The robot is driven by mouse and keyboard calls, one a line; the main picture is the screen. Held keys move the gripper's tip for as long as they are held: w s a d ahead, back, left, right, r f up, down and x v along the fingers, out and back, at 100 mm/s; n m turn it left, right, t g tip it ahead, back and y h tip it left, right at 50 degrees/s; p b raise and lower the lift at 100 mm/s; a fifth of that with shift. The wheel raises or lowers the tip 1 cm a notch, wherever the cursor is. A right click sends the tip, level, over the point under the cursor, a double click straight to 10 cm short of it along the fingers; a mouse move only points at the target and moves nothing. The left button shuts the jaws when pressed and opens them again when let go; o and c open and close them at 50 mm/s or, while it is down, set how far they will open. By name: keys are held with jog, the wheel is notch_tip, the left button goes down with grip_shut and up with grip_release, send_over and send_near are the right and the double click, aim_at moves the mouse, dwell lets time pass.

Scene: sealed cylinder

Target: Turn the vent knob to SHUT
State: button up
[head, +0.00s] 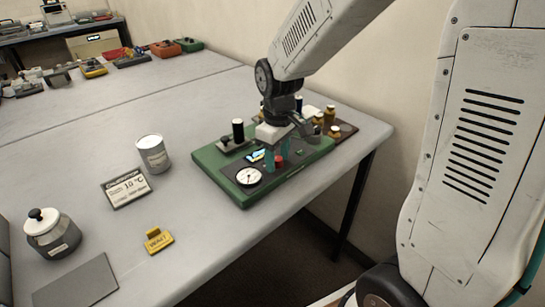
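A green board (224,181) lies on the grey table and carries a dark panel, a round white gauge (249,176) and a small blue-and-white display (256,155). My gripper (277,163) points down over the board's middle, its two teal fingers a little apart. A small red part (279,159) shows at the fingertips; it may be the vent knob, but its marks and setting are too small to read. I cannot tell whether the fingers touch it.
A grey can (152,153), a temperature sign (127,188), a yellow WAIT tag (158,240) and a lidded jar (51,233) stand left of the board. Brown bottles (329,117) on a dark tray are close behind my gripper. The table's right edge is near the board.

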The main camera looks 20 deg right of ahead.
aim_at(279, 160)
jog(key=shift+d, duration=0.1)
jog(key=shift+w+r, duration=0.1)
jog(key=shift+r, duration=0.15)
notch_tip(279, 160, up, 7)
jog(key=shift+r, duration=0.2)
dwell(0.5)
jog(key=shift+s+m, duration=0.2)
jog(key=shift+m, duration=0.1)
jog(key=s+r+m, duration=0.2)
jog(key=s, duration=0.9)
jog(key=s+d+r+m+t, duration=0.1)
jog(key=s+r+m, duration=0.2)
jog(key=s, duration=0.7)
jog(key=shift+s+d, duration=0.2)
jog(key=shift+s, duration=0.15)
